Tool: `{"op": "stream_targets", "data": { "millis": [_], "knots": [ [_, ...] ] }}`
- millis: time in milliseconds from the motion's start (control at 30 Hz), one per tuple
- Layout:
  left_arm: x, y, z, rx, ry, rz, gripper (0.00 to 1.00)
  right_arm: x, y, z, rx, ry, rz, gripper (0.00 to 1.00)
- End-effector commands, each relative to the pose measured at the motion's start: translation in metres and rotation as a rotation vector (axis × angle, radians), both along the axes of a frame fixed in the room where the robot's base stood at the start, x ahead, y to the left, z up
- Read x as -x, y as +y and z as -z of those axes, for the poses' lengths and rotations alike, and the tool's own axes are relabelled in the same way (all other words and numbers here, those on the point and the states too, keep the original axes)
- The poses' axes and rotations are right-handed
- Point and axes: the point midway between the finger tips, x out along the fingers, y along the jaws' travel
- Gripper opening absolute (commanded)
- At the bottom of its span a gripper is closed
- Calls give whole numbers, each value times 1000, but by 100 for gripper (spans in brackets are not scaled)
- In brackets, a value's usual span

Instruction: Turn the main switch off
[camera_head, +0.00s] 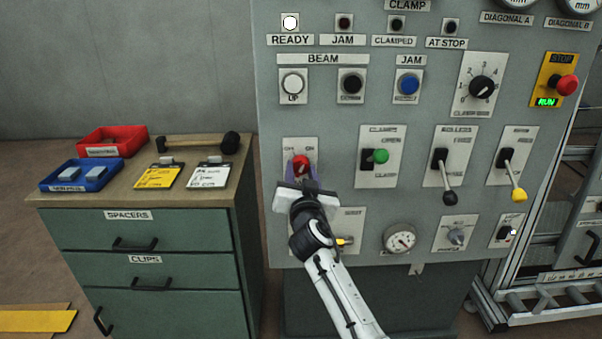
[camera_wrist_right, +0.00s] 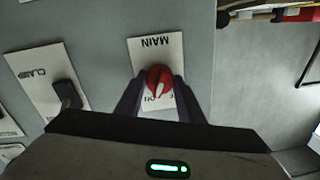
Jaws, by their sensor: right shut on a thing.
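The main switch (camera_head: 301,164) is a red rotary knob on a pale plate at the lower left of the grey control panel. In the right wrist view the red knob (camera_wrist_right: 159,82) sits between my fingers, on a plate marked MAIN. A white pointer line on the knob shows there, slightly tilted. My right gripper (camera_head: 302,180) reaches up from below and is shut on the knob. The gripper body hides the lower part of the plate in the head view. My left gripper is in neither view.
A clamp switch with a green knob (camera_head: 380,156) is just right of the main switch. Black-handled and yellow-tipped levers (camera_head: 518,192) stick out further right. A red stop button (camera_head: 566,85) is at upper right. A green cabinet (camera_head: 150,260) with trays and tools stands left.

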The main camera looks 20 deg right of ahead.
Motion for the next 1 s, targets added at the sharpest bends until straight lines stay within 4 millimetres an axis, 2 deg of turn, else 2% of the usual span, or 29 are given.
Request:
{"op": "stream_targets", "data": {
  "millis": [700, 1000],
  "knots": [
    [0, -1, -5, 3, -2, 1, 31, 0, -1, -2, 611, 175, 0, 12],
    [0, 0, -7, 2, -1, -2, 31, 0, -1, -2, 810, 233, 1, 12]
  ]
}}
